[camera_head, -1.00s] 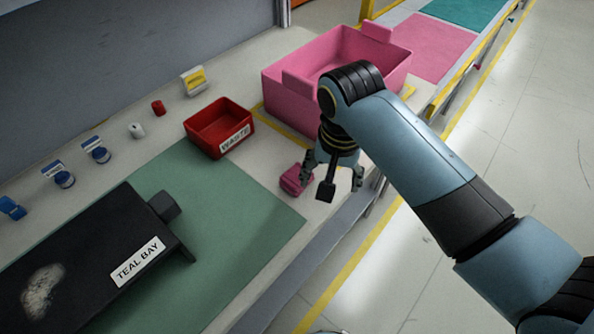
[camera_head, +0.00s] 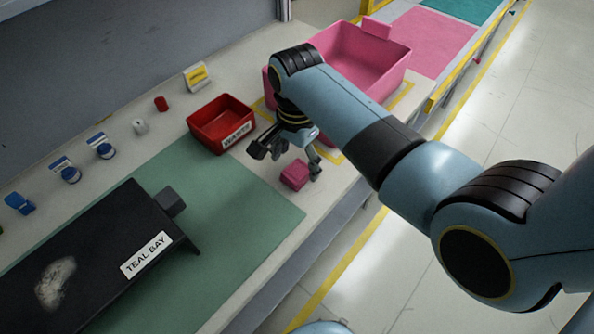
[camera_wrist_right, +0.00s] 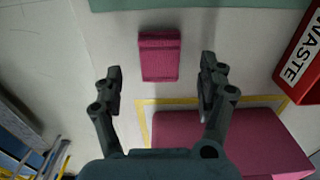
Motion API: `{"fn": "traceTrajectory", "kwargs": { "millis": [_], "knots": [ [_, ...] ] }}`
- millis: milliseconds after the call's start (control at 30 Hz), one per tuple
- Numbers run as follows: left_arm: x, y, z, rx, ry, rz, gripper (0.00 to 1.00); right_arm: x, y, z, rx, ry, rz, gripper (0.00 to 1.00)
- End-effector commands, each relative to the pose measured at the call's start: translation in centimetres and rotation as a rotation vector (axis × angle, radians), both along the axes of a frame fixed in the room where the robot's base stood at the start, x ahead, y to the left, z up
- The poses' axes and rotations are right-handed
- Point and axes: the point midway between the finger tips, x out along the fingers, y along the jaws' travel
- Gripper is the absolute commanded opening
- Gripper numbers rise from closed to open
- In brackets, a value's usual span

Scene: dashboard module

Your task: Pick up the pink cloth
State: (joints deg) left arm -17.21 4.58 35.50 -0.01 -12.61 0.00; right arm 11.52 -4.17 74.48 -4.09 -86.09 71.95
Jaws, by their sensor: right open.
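The pink cloth (camera_head: 294,174) is a small folded block lying on the pale bench top, between the green mat and the large pink bin. It also shows in the right wrist view (camera_wrist_right: 159,55), lying ahead of the fingertips and roughly midway between their lines. My right gripper (camera_head: 287,160) is open and empty, beside and above the cloth. In the right wrist view its two fingers (camera_wrist_right: 162,85) are spread wider than the cloth, and neither appears to touch it. My left gripper is not in view.
A pink bin (camera_head: 388,78) stands behind my right arm. A red waste bin (camera_head: 203,122) is close to the gripper's left. A black module labelled TEAL BAY (camera_head: 90,250) lies on the green mat (camera_head: 225,215). Small items line the back. The bench's front edge is near the cloth.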

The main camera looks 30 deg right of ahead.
Motion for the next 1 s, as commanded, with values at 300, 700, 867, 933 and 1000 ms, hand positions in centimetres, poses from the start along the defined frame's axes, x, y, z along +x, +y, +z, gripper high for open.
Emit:
{"fn": "traceTrajectory", "kwargs": {
  "millis": [300, 700, 867, 933, 1000],
  "knots": [
    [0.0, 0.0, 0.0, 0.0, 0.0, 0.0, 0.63, 0.0, -0.1, -2.7, 0.0, -0.002, 0.0, 0.75],
    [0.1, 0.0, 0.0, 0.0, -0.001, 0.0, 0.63, 0.0, -0.1, -2.7, 0.0, -0.001, 0.001, 0.4],
    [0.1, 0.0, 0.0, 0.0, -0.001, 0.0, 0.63, 0.0, 0.0, -2.7, 0.0, -0.001, 0.001, 0.19],
    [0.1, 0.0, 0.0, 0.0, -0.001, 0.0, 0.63, 0.0, 0.0, -2.7, 0.0, -0.001, 0.001, 0.15],
    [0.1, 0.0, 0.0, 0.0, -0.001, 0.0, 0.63, 0.0, 0.0, -2.7, 0.0, -0.001, 0.001, 0.15]
  ]
}}
